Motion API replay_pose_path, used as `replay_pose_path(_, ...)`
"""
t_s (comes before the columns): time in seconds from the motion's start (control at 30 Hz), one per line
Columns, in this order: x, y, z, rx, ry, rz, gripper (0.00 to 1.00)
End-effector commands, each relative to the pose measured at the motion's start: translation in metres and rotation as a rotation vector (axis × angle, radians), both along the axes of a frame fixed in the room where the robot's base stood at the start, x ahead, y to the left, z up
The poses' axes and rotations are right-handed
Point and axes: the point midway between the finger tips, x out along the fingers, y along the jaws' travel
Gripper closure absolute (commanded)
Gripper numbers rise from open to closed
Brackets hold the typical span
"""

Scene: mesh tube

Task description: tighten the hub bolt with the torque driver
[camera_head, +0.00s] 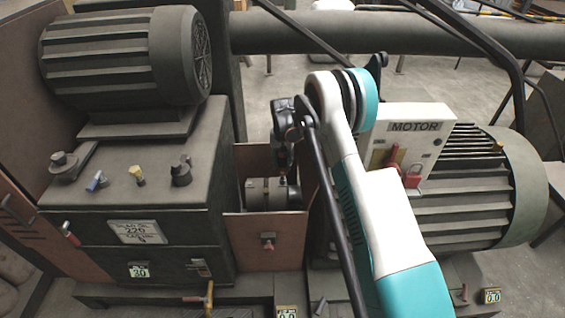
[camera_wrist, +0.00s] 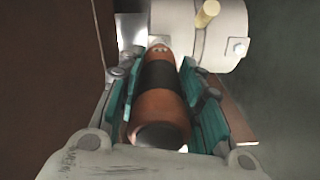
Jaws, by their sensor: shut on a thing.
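My gripper (camera_wrist: 161,80) is shut on the torque driver (camera_wrist: 160,103), an orange cylinder with a black band, held between teal finger pads. The driver's far end points at the grey hub (camera_wrist: 217,38); whether its tip touches is hidden. A pale yellow peg (camera_wrist: 208,13) and a small silver bolt head (camera_wrist: 238,47) show on the hub, right of the driver. I cannot tell which bolt the driver faces. In the head view, my gripper (camera_head: 283,148) points down over the hub (camera_head: 266,193), between the gearbox and the motor.
Brown guard panels (camera_head: 262,242) stand around the hub in a narrow gap. The dark gearbox (camera_head: 185,225) is on the left. The ribbed motor (camera_head: 490,190) with its MOTOR box (camera_head: 425,150) is on the right. A thick pipe (camera_head: 340,32) runs behind.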

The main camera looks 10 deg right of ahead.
Motion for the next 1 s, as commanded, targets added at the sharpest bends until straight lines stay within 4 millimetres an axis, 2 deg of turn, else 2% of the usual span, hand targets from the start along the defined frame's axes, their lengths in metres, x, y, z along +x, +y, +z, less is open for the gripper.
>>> replay_pose_path(0.73,0.0,0.0,-0.001,0.0,0.0,0.0,0.95)
replay_pose_path(1.0,0.0,0.0,0.008,0.0,0.0,0.0,0.95)
